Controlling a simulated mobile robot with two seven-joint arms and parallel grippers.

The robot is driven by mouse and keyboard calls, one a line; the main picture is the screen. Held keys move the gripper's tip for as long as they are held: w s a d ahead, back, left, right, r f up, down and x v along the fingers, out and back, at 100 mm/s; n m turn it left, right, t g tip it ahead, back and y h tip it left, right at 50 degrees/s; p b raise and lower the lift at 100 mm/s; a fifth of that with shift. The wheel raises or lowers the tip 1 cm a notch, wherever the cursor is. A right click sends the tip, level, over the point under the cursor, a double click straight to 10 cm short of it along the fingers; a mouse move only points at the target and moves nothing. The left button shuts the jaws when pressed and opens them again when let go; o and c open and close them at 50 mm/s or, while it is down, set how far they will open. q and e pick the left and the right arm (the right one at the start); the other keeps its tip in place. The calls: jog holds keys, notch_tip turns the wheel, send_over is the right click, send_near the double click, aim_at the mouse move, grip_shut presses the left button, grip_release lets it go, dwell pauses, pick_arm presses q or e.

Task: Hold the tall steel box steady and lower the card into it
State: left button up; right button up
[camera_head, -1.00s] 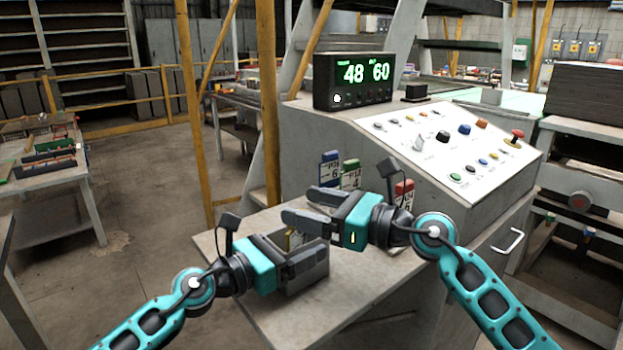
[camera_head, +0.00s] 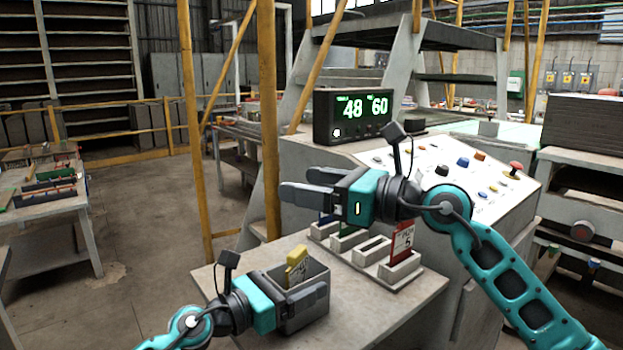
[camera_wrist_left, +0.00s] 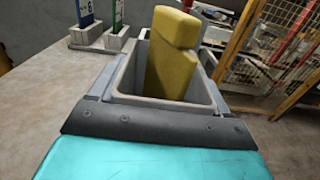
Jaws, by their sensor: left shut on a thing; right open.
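The grey steel box (camera_head: 319,277) stands on the near bench. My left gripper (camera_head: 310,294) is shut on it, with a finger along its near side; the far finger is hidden. A yellow card (camera_head: 298,264) stands in the box with its top above the rim. In the left wrist view the yellow card (camera_wrist_left: 172,55) leans a little inside the box (camera_wrist_left: 125,82); its lower end is hidden from the head camera. My right gripper (camera_head: 295,185) is open and empty, raised above and behind the box, apart from the card.
A row of white card holders (camera_head: 372,251) stands right of the box. It bears a red card (camera_head: 402,241), a green card and a blue card; one slot is empty. Behind are the sloped control panel (camera_head: 470,165) and a display reading 48 and 60 (camera_head: 352,116).

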jog(key=shift+r, duration=0.5)
pick_arm(q)
jog(key=o, duration=1.3)
